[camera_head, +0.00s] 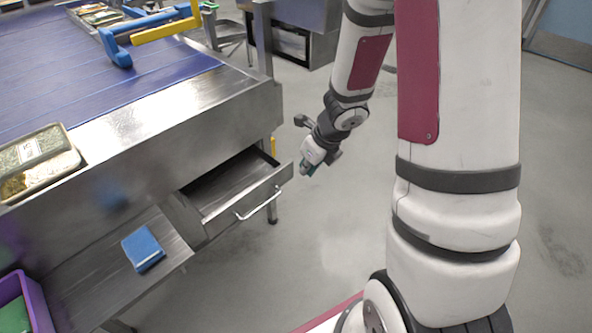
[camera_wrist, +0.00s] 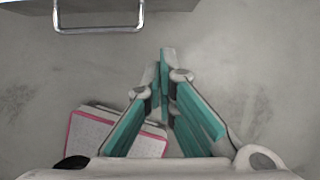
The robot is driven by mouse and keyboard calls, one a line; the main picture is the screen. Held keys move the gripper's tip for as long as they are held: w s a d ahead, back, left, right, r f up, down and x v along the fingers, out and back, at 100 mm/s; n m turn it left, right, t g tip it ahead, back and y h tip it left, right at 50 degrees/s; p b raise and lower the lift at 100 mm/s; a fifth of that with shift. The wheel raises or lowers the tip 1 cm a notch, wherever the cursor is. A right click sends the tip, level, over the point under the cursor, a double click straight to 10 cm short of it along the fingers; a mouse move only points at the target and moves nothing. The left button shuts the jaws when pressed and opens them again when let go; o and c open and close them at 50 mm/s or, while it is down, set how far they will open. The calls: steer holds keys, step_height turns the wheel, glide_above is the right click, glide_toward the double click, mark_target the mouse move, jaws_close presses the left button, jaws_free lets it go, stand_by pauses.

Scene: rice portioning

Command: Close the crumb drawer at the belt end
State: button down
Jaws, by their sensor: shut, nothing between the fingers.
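The crumb drawer (camera_head: 236,191) is pulled open from the steel belt end (camera_head: 160,130) in the head view. Its inside looks empty. Its bar handle (camera_head: 259,204) is on the drawer front, and the handle also shows at the top left of the wrist view (camera_wrist: 98,30). My gripper (camera_head: 305,170) is just right of the drawer's far front corner, apart from the handle. In the wrist view my gripper (camera_wrist: 164,55) has its teal fingers together at the tips, with nothing between them, over the floor.
A blue sponge-like block (camera_head: 143,248) lies on a low steel shelf (camera_head: 95,285) left of the drawer. A purple bin (camera_head: 38,305) is at the lower left. A food tray (camera_head: 40,165) sits on the belt end. The floor (camera_head: 300,250) before the drawer is clear.

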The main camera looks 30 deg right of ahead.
mark_target(288, 173)
steer(key=shift+w+a+f+b, duration=0.35)
steer(key=shift+w+f+b, duration=0.2)
steer(key=shift+w+f, duration=0.7)
steer(key=shift+w+a+f+b, duration=0.3)
steer(key=shift+w+f+b, duration=0.2)
steer(key=shift+w+f, duration=0.65)
steer(key=shift+w+a+f+b, duration=0.35)
steer(key=shift+w+f+b, duration=0.2)
steer(key=shift+w+f, duration=0.7)
steer(key=shift+s+f, duration=0.2)
steer(key=shift+s, duration=0.05)
